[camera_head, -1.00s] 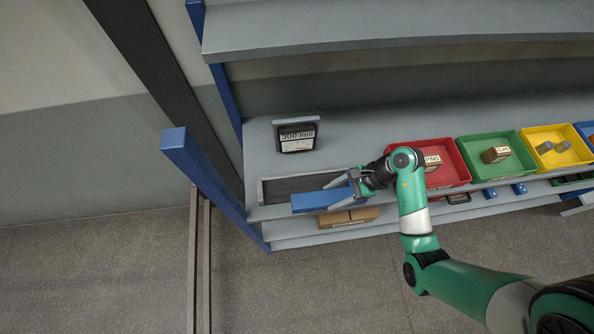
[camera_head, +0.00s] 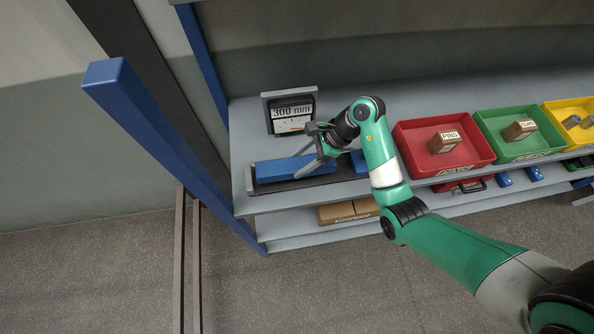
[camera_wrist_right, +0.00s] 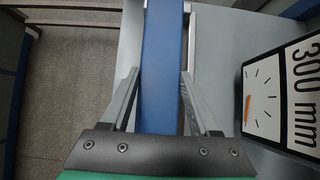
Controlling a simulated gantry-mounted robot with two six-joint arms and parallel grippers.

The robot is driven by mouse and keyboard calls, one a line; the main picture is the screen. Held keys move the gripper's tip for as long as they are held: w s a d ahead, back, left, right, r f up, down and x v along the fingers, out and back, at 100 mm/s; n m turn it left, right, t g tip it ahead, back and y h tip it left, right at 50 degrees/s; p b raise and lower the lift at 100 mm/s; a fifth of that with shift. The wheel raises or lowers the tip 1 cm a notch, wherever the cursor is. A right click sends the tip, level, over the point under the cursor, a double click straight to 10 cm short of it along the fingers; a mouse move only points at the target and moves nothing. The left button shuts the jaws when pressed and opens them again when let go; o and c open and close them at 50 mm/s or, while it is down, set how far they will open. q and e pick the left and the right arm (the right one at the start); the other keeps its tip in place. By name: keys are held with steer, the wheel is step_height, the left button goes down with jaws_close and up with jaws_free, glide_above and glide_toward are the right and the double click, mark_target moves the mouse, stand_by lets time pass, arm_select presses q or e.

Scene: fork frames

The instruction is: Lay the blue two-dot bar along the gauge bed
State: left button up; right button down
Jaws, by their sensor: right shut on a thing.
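The blue bar (camera_head: 282,168) lies lengthwise over the gauge bed (camera_head: 310,183) on the shelf, roughly in line with it. Its dots do not show. The bed's dark strip shows along the bar's front side; I cannot tell whether the bar touches the bed floor. My right gripper (camera_head: 312,163) is shut on the bar, with more blue showing to the right of the fingers. In the right wrist view the bar (camera_wrist_right: 163,60) runs straight up between the two fingers (camera_wrist_right: 160,90). My left gripper is not in view.
The 300 mm gauge display (camera_head: 291,112) stands just behind the bed. Red (camera_head: 445,165), green (camera_head: 525,148) and yellow (camera_head: 575,112) bins stand to the right. A blue post (camera_head: 150,140) rises at the left. Brown boxes (camera_head: 345,211) sit on the shelf below.

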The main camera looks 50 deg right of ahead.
mark_target(297, 167)
steer(key=shift+w+f, duration=0.25)
steer(key=shift+w, duration=0.1)
steer(key=shift+w+f, duration=0.2)
steer(key=shift+f, duration=1.6)
steer(key=shift+f+b, duration=0.1)
steer(key=shift+b, duration=0.2)
steer(key=shift+c, duration=0.6)
jaws_free()
